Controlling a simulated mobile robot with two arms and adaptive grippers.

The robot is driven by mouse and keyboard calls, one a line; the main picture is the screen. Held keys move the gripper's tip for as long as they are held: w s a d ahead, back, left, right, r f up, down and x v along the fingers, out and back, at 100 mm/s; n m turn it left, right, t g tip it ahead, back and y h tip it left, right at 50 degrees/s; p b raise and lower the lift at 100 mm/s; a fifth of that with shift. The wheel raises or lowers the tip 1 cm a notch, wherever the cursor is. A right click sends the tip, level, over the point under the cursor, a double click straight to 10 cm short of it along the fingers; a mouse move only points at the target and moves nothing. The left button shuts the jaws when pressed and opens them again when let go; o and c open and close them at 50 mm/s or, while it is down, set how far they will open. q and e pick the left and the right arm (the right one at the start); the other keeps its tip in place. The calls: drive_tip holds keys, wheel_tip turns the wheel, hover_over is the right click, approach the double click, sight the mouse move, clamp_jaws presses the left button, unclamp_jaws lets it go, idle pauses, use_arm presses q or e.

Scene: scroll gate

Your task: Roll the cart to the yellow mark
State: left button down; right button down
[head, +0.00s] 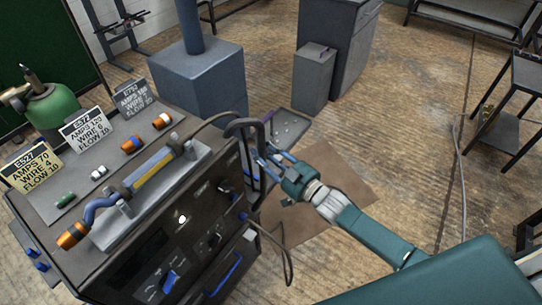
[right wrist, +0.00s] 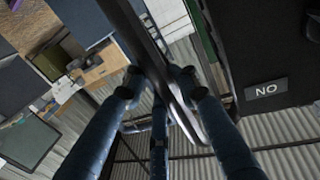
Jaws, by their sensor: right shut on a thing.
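The cart (head: 222,195) is a dark grey welding cart that fills the left of the head view. A dark bar handle (head: 241,125) stands up at its right side. My right gripper (head: 264,163) is shut on this handle. In the right wrist view, the fingers of my right gripper (right wrist: 165,95) close around the dark bar (right wrist: 140,32). My left gripper is not in the head view. I see no yellow mark on the floor in either view.
A green gas cylinder (head: 57,112) stands behind. A blue-grey column base (head: 200,78) and grey cabinet (head: 340,45) stand beyond. A brown mat (head: 335,185) lies on open floor at right.

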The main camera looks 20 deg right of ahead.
drive_tip(key=shift+w+a+r, duration=0.1)
drive_tip(key=shift+w+a, duration=0.25)
drive_tip(key=shift+a, duration=0.05)
drive_tip(key=c, duration=1.4)
unclamp_jaws()
drive_tip(key=shift+w+a, duration=0.15)
drive_tip(key=shift+a, duration=0.05)
drive_tip(key=shift+s+d, duration=0.25)
drive_tip(key=shift+s, duration=0.1)
drive_tip(key=shift+s+d+f, duration=0.2)
drive_tip(key=shift+s+d, duration=0.15)
drive_tip(key=shift+s, duration=0.1)
drive_tip(key=v, duration=1.1)
drive_tip(key=shift+a+r, duration=0.1)
drive_tip(key=shift+r, duration=0.1)
